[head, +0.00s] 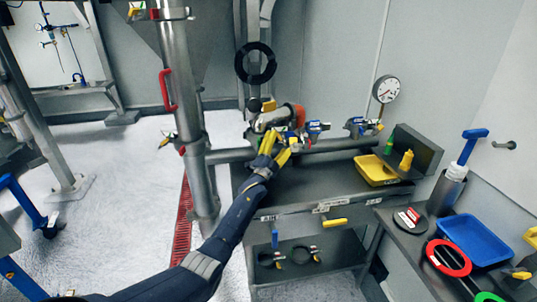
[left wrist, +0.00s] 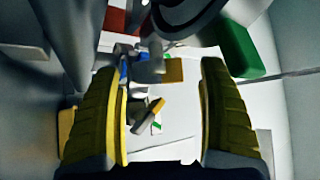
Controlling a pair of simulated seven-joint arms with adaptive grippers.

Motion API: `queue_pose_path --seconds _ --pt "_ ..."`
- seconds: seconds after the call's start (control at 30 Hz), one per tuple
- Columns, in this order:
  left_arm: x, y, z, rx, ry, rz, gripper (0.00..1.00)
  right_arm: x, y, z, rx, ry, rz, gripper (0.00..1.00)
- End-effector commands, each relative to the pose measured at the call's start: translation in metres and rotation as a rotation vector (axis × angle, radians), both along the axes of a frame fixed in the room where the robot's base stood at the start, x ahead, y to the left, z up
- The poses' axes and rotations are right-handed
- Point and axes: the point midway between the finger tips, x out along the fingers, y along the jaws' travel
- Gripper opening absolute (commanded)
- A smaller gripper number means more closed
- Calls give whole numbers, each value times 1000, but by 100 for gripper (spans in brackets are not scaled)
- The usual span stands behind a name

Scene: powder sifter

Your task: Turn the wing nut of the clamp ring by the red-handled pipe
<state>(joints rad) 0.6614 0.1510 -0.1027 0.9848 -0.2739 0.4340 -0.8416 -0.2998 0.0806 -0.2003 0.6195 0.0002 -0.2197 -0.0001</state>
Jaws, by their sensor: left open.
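The grey vertical pipe (head: 173,85) with a red handle (head: 167,90) stands left of centre in the head view. A clamp ring (head: 187,141) sits low on it, with small yellow and red parts that may include its wing nut. My left gripper (head: 279,144) is open, its yellow fingers apart, to the right of that pipe, near the fittings above the grey bench. In the left wrist view, a small yellow-and-grey piece (left wrist: 148,115) and an ochre block (left wrist: 173,70) appear between the fingers, not gripped. I cannot tell whether either is the wing nut. My right gripper is out of view.
A horizontal pipe (head: 335,145) with several blue-marked fittings runs behind the bench (head: 310,190). A gauge (head: 386,89) and a yellow tray (head: 373,172) are to the right. A blue tray (head: 470,226) lies on the right-hand table. White floor is open at left.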

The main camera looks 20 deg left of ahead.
Motion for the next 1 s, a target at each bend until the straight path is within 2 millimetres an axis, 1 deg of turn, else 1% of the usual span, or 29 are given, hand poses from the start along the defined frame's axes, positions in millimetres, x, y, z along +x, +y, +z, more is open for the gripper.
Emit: queue_pose_path --seconds 0.03,0.6,0.8,1.0 --pt "-7 1 -1 0 -1 0 76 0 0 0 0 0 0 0" --pt "-82 11 0 1 -1 0 76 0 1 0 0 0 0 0" --pt "-100 14 0 0 0 0 76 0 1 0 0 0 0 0" --pt "-108 15 0 0 0 0 76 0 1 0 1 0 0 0"
